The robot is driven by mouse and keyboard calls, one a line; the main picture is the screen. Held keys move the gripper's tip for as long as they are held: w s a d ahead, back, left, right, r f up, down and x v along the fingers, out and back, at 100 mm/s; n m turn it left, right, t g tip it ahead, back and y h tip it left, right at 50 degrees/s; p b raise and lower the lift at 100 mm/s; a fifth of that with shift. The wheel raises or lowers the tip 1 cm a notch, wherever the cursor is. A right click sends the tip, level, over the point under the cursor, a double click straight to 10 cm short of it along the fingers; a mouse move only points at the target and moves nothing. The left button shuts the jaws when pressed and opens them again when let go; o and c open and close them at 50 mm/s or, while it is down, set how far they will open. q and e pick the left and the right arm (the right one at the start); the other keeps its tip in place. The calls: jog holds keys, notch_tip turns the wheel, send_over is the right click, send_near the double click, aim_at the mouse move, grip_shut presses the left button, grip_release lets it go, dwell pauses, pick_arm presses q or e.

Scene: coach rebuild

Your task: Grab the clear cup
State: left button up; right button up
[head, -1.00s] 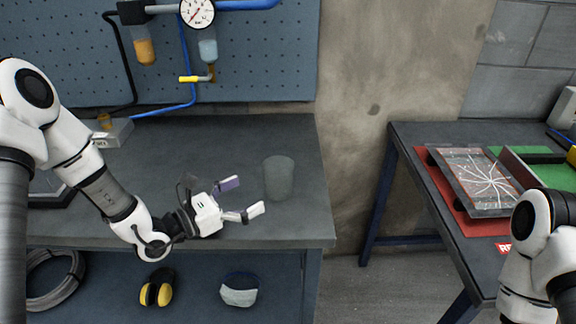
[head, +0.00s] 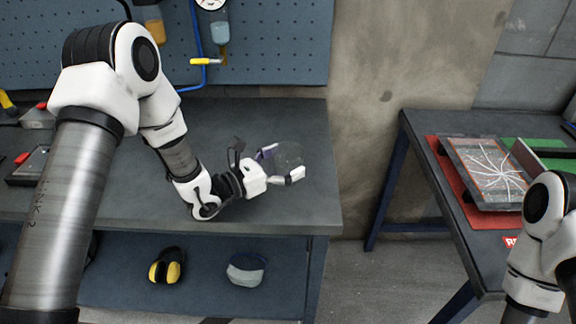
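The clear cup (head: 287,156) stands upright on the grey workbench top, near its right end. It is see-through and faint against the bench. My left gripper (head: 279,164) is at the cup, with one finger on its far left side and the other across its near side. The fingers are spread about as wide as before, so it looks open around the cup; whether the pads touch it I cannot tell. My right arm shows at the right edge, but its gripper is out of view.
The workbench (head: 318,205) has free room right of the cup. A blue pegboard (head: 275,50) with a yellow-handled valve (head: 206,61) stands behind. A second table with a framed panel (head: 487,172) stands right.

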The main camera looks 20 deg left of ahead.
pick_arm(q)
jog(key=c, duration=0.8)
